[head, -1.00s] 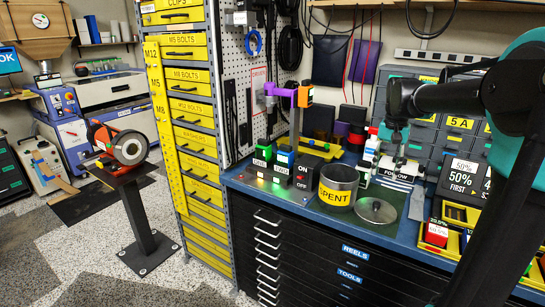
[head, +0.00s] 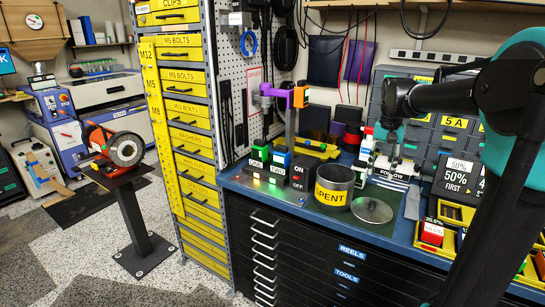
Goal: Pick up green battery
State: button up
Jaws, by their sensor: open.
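A small green-topped block (head: 260,152), which looks like a green battery, stands upright in the dark charger unit (head: 262,173) on the left of the blue workbench. A blue-topped block (head: 281,158) stands beside it. Another small green item (head: 523,266) shows at the far right edge, partly hidden by my arm. My gripper (head: 391,147) points down over the back middle of the bench, well to the right of the charger. It is open and small in view; I see nothing held in it.
A black ON/OFF box (head: 299,172) and a purple-armed post (head: 291,120) stand by the charger. Yellow bins (head: 431,232) with a red battery are at right.

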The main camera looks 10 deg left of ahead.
aim_at(260, 152)
jog(key=i+j+u, duration=0.3)
jog(key=j, duration=0.2)
jog(key=i+j+u, duration=0.3)
jog(key=i+j, duration=0.05)
jog(key=j, duration=0.1)
